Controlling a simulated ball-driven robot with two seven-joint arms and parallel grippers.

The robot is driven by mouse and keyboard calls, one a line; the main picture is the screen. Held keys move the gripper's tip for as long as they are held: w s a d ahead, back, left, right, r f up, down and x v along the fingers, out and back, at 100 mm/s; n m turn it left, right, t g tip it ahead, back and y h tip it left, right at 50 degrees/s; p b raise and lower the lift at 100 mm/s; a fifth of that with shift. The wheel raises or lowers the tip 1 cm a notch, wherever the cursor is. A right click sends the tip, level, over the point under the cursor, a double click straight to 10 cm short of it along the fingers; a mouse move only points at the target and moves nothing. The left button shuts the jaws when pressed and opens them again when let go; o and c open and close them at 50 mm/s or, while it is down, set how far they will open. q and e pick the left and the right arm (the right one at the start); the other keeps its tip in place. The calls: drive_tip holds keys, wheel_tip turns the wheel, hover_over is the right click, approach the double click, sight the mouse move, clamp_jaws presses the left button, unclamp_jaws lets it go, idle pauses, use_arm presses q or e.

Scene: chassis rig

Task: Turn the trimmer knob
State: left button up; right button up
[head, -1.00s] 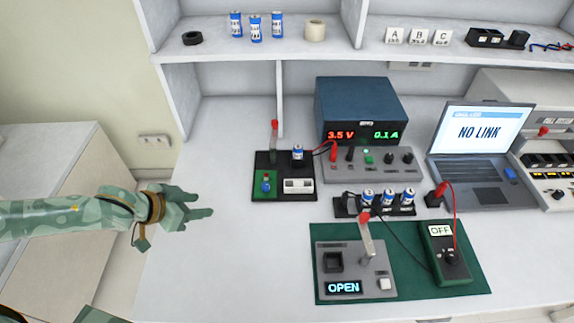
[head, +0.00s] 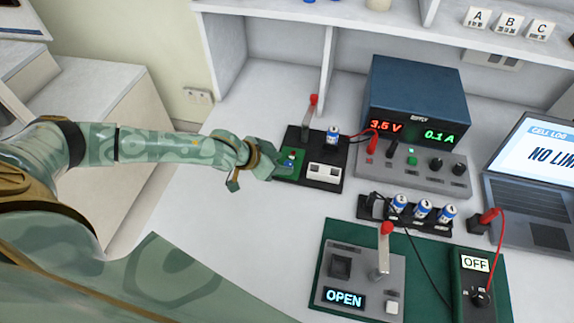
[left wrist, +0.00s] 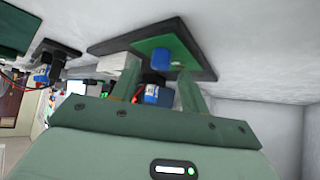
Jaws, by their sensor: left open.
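The blue trimmer knob (head: 289,162) sits on a small green board (head: 291,179) at the left end of a black base (head: 325,187). In the left wrist view the knob (left wrist: 158,60) stands on the green board (left wrist: 172,49). My left gripper (head: 283,170) is open at the board, and its fingers partly cover it in the head view. In the left wrist view the fingers (left wrist: 157,90) point toward the knob, one to each side of it. I cannot tell whether either finger touches it. My right gripper is not in view.
A red-handled lever (head: 308,122), a blue cell (head: 332,136) and a white block (head: 325,172) share the black base. The power supply (head: 415,100) reads 3.5 V and 0.1 A. The lever panel (head: 345,297) reads OPEN. The table left of it is clear.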

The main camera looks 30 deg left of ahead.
use_arm(q)
drive_tip(key=shift+b+x, duration=0.35)
drive_tip(key=shift+x, duration=1)
clamp_jaws()
drive_tip(key=n+p, duration=0.1)
drive_tip(key=p, duration=0.1)
drive_tip(key=r+n+y+p, duration=0.1)
drive_tip(key=p, duration=0.2)
drive_tip(key=shift+d+t, duration=0.15)
drive_tip(key=shift+t, duration=0.15)
drive_tip(key=shift+f+y+p, duration=0.3)
drive_tip(key=shift+f+p, duration=0.05)
unclamp_jaws()
drive_tip(key=shift+f, duration=0.1)
drive_tip(key=shift+s, duration=0.1)
